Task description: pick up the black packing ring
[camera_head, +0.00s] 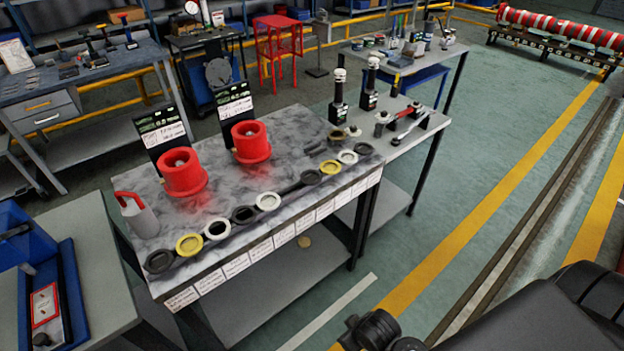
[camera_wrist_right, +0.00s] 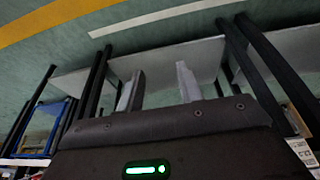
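Several rings in black, yellow and white lie in a row along the front edge of the grey marbled table, above a strip of labels. A black ring (camera_head: 159,261) lies at the left end. Other black rings lie mid-row (camera_head: 243,214), further right (camera_head: 311,177) and at the right end (camera_head: 364,148). I cannot tell which is the packing ring. My right gripper (camera_wrist_right: 160,80) shows in the right wrist view with its two fingers apart and nothing between them. It faces the table legs and lower shelf, away from the rings. My left gripper is not in view.
Two red cylindrical parts (camera_head: 182,173) (camera_head: 251,142) stand behind the row, with black sign boards behind them. A grey and red item (camera_head: 138,214) stands at the table's left. A side table (camera_head: 400,140) with tools adjoins on the right.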

